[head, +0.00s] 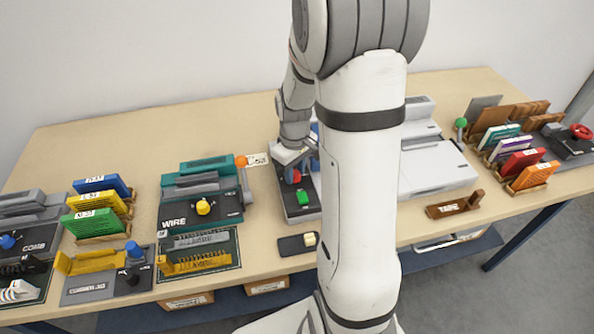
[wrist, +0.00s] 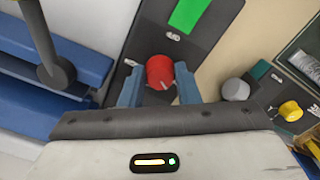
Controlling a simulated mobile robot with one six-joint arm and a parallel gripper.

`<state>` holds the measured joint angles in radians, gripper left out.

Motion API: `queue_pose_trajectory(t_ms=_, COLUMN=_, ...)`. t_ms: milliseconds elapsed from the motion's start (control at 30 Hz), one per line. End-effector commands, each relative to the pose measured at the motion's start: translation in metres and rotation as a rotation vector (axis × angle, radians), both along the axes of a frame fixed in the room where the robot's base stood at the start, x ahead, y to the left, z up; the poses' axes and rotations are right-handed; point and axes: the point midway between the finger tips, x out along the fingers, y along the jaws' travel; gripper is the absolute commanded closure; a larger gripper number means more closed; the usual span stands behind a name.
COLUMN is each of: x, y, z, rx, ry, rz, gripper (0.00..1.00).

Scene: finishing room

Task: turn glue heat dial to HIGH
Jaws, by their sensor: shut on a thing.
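The red dial (wrist: 160,70) sits on a dark grey machine panel in the wrist view. It also shows in the head view (head: 297,176), below the end of my arm. My gripper (wrist: 158,80) has its two blue fingers on either side of the dial, shut on it. A pale pointer mark shows at the dial's lower edge in the wrist view. Small pale labels (wrist: 131,62) lie around the dial, too small to read. The green block (head: 303,198) is on the same machine, nearer the front edge.
The teal wire machine (head: 175,212) with a yellow knob and an orange-tipped lever stands to the left. A small dark block (head: 292,245) with a cream switch lies in front. A white printer-like machine (head: 435,175) is to the right, partly behind my arm.

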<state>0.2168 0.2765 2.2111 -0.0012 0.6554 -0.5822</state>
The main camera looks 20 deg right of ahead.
Motion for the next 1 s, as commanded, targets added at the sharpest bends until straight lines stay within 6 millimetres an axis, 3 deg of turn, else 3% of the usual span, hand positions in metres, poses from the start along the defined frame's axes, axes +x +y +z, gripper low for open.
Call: queue_pose_trajectory(t_ms=1000, x=0.0022, y=-0.0004, z=0.0002, rx=0.002, ry=-0.008, rz=-0.961, gripper=0.94)
